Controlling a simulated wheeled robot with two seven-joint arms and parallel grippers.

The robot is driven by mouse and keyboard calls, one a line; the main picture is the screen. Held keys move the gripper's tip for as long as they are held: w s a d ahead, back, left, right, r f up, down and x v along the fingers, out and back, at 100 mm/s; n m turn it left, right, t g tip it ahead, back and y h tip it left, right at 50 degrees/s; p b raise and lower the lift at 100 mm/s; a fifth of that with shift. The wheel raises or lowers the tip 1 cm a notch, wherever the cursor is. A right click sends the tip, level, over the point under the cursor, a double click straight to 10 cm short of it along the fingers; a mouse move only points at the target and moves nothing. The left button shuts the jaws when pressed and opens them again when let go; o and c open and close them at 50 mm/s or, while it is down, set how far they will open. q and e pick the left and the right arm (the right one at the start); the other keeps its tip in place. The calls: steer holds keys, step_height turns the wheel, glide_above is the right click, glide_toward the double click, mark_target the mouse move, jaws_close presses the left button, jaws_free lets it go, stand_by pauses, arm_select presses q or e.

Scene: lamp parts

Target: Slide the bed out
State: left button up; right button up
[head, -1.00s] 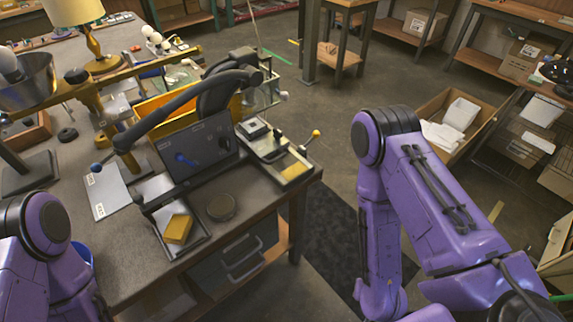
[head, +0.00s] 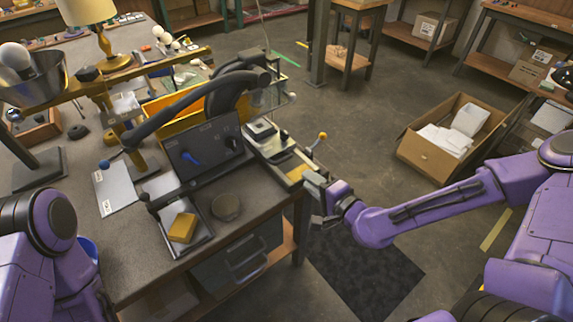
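A dark machine (head: 205,150) with a long curved lever arm and a blue-knobbed front panel stands on the workbench. A narrow grey bed (head: 276,150) extends from its right side, carrying a small dark block and a yellow pad. A lever with a yellow-orange knob (head: 322,135) rises by its right edge. My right gripper (head: 318,203) is at the bench's right corner, close to the near end of the bed. I cannot tell whether it touches or how far its fingers are apart. My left arm shows at the left edge, with its gripper out of view.
A grey tray (head: 203,236) with a yellow block and a round dark puck (head: 226,207) lie in front of the machine. A brass lamp (head: 98,40) and balance-like beam stand behind left. An open cardboard box (head: 425,155) is on the floor, right.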

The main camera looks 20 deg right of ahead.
mark_target(282, 162)
steer(key=x, duration=0.7)
steer(key=p+x, duration=0.1)
steer(key=x, duration=0.2)
steer(key=shift+w+a, duration=0.25)
steer(key=shift+a, duration=0.2)
jaws_close()
